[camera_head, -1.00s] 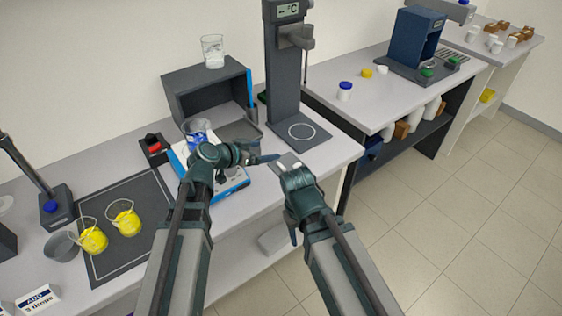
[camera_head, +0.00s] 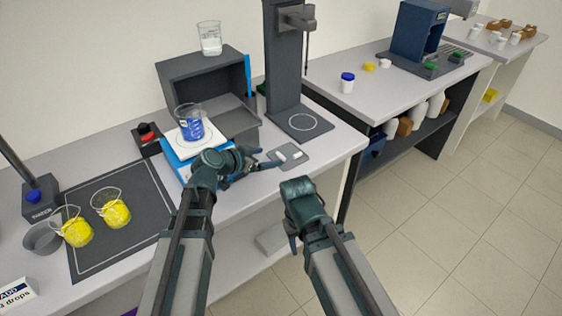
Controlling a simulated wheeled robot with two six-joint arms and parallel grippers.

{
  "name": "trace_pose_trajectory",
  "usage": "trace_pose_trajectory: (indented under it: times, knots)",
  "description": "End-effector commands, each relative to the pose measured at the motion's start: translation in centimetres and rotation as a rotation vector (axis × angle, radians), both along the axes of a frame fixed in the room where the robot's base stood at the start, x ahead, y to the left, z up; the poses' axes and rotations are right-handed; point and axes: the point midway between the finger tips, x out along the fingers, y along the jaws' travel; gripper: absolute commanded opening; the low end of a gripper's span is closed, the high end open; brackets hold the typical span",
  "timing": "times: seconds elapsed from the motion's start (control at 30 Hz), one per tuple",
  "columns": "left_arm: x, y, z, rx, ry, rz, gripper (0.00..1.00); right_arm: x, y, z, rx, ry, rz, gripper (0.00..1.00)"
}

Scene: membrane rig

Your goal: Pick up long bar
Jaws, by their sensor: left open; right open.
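A small grey tray (camera_head: 289,160) lies on the bench near its front right edge. Two small white bars lie on it, a left one (camera_head: 281,155) and a right one (camera_head: 297,155); they are too small for me to tell surely which is longer. My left gripper (camera_head: 251,175) is open and empty just left of the tray, with one finger reaching toward the tray's left edge. My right gripper (camera_head: 293,238) is open, with its visible finger pointing down in front of the bench edge, below the tray; its other finger is hidden.
A blue-and-white stirrer (camera_head: 176,151) carries a beaker of blue liquid (camera_head: 191,128) behind my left arm. A dark stand (camera_head: 284,75) rises behind the tray. Two yellow beakers (camera_head: 77,232) (camera_head: 115,213) stand on a dark mat (camera_head: 139,237) at left.

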Motion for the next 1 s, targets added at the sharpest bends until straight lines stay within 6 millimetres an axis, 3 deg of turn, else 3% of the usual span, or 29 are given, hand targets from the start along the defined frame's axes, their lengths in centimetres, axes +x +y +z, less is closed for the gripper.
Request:
trace_pose_trajectory:
  times: [0.17,0.53,0.8,1.0]
  knots:
    - [0.4,-0.3,-0.3,0.000,0.000,0.000,0.94,0.0,0.0,-0.3,0.000,0.000,0.000,0.50]
    - [3.9,-3.4,-3.0,0.000,0.000,0.000,0.94,0.0,0.0,-3.0,0.000,0.000,0.000,0.50]
    - [4.0,-3.7,-2.9,0.001,-0.001,0.002,0.94,0.0,0.0,-2.9,0.000,0.000,0.000,0.50]
    - [4.0,-3.7,-2.9,0.000,0.000,0.002,0.59,0.0,0.0,-2.9,0.000,0.000,0.000,0.50]
